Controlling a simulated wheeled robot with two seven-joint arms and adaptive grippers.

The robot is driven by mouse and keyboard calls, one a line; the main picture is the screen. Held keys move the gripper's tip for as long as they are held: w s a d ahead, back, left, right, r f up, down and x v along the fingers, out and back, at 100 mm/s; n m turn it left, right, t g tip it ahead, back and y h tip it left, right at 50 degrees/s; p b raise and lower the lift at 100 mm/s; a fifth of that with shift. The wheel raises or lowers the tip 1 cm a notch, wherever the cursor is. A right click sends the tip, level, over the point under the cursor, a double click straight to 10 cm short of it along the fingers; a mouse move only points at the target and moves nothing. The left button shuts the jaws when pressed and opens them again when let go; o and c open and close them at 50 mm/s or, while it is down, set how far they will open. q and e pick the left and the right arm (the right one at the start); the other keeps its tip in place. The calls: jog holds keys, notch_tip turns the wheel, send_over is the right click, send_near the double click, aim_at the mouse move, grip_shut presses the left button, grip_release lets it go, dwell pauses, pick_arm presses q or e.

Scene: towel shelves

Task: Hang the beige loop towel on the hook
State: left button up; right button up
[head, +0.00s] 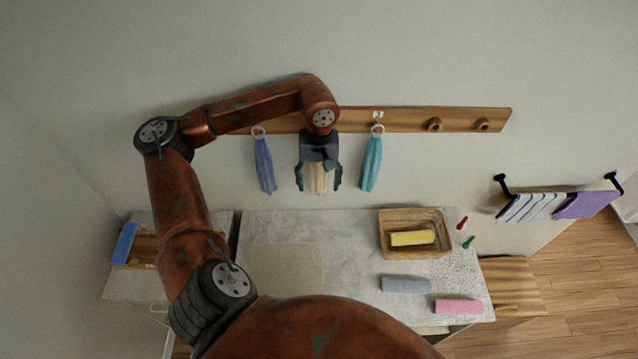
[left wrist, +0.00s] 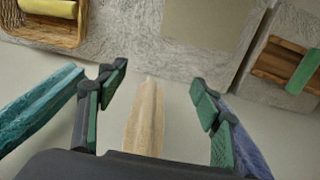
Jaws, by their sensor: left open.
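The beige loop towel (head: 317,178) hangs down in front of the wall below the wooden hook rail (head: 400,119). Its loop and upper end are hidden behind my gripper, so I cannot tell whether it is on a hook. My left gripper (head: 319,187) points down in front of the rail, its fingers apart on either side of the towel. In the left wrist view the towel (left wrist: 146,118) lies between the open fingers (left wrist: 160,90), with a gap on both sides. My right gripper is not in view.
A blue towel (head: 265,165) and a teal towel (head: 371,165) hang close on either side of my gripper. Two bare pegs (head: 434,125) (head: 482,125) are at the rail's right. Below is a counter (head: 345,260) with a basket (head: 385,247) holding a yellow towel.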

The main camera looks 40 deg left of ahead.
pick_arm(q)
notch_tip(320, 180, up, 12)
jog(key=shift+w+a, duration=0.15)
jog(key=shift+w, duration=0.05)
dwell(0.4)
